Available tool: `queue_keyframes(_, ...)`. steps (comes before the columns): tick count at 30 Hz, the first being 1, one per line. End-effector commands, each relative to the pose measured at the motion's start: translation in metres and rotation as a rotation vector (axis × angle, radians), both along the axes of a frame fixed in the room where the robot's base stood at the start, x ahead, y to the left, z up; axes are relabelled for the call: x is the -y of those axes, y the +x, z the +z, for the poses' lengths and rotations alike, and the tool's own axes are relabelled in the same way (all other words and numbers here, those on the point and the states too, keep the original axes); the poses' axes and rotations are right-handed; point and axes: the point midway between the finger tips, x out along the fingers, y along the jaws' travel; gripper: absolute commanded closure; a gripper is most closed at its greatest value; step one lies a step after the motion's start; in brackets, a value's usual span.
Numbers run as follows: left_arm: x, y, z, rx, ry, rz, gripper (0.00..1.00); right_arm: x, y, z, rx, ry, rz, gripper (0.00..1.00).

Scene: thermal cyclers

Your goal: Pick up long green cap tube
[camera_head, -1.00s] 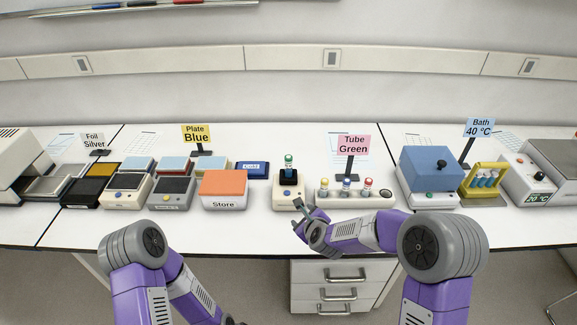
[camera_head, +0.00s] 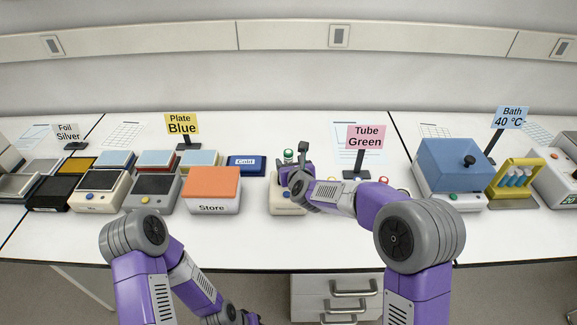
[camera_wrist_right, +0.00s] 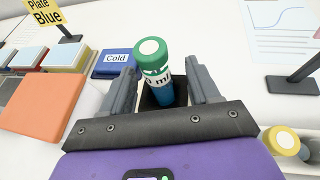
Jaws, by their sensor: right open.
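The green cap tube (camera_head: 288,155) stands upright in a small cream device with a dark square well (camera_head: 286,208). The wrist view shows its green cap with a white top and blue body (camera_wrist_right: 155,68). My right gripper (camera_head: 295,165) is open, with a finger on each side of the tube in the wrist view (camera_wrist_right: 163,88). I cannot tell whether either finger touches it. The gripper and forearm hide part of the device. My left gripper (camera_head: 232,316) is low at the bottom edge, mostly cut off.
A tube rack, mostly hidden behind my right arm, shows a yellow-capped tube (camera_wrist_right: 283,140). The orange-topped Store box (camera_head: 212,190) and blue Cold block (camera_head: 245,166) stand left of the device. The Tube Green sign (camera_head: 366,138) and blue bath (camera_head: 456,166) stand to the right.

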Motion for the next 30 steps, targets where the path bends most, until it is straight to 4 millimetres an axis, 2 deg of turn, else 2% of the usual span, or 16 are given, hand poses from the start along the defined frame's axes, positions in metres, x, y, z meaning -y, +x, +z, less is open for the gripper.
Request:
queue_keyframes(7, 0.0, 0.0, -0.004, 0.001, 0.0, 0.0, 0.57, -0.009, 0.026, -0.012, 0.0, -0.002, 0.001, 0.39)
queue_keyframes(16, 0.0, 0.0, -0.004, 0.0, 0.0, 0.0, 0.57, -0.009, 0.029, -0.013, 0.0, -0.002, 0.001, 0.39)
queue_keyframes(27, 0.0, 0.0, -0.004, 0.0, 0.0, 0.0, 0.57, -0.009, 0.029, -0.013, 0.0, -0.002, 0.001, 0.94)
queue_keyframes(30, 0.0, 0.0, -0.004, 0.0, 0.0, 0.0, 0.57, -0.009, 0.029, -0.013, 0.0, -0.002, 0.001, 0.99)
